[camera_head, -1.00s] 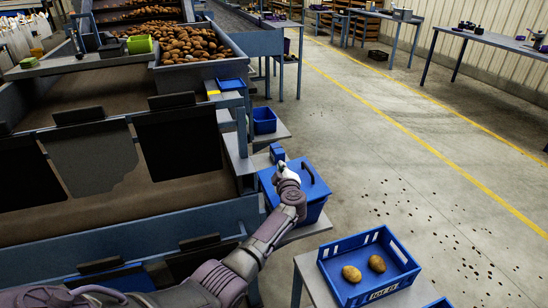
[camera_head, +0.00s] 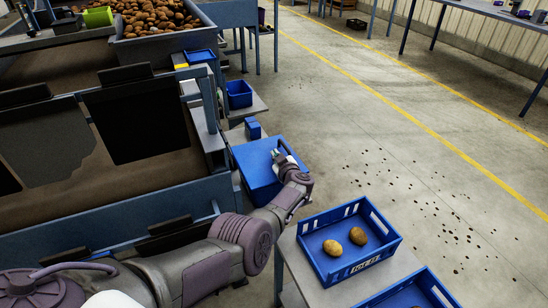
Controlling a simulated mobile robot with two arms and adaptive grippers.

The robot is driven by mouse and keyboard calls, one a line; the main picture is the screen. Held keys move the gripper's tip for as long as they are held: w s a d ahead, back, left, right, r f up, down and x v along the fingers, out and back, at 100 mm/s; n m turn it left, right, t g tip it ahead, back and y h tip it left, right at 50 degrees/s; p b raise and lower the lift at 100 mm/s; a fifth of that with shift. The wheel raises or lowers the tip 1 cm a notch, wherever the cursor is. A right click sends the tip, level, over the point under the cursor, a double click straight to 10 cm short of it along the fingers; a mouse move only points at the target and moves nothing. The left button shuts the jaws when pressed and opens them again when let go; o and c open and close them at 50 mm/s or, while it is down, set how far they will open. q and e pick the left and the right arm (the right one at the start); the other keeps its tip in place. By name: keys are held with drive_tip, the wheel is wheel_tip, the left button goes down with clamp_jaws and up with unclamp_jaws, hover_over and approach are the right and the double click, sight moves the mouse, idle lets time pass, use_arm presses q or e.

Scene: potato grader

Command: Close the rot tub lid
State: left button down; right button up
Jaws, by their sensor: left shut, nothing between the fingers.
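The rot tub (camera_head: 268,197) is a blue box on a low grey stand beside the machine, at the middle of the head view. Its flat blue lid (camera_head: 252,160) appears to lie down over the tub; whether it is fully seated I cannot tell. My left gripper (camera_head: 281,152) is shut and empty, over the right part of the lid. Its fingers and wrist hide the lid's right edge and handle, and I cannot tell if they touch. My right gripper is not in view.
A blue crate (camera_head: 310,226) with two potatoes stands on a grey table (camera_head: 305,285) at the front; another blue crate (camera_head: 435,288) is beside it. A small blue bin (camera_head: 238,94) sits behind the tub.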

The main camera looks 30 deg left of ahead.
use_arm(q)
drive_tip(key=shift+w+d+f+m+b, duration=0.15)
drive_tip(key=shift+f+m+b, duration=0.25)
drive_tip(key=shift+f+b, duration=0.25)
drive_tip(key=shift+f, duration=0.1)
drive_tip(key=shift+f, duration=0.1)
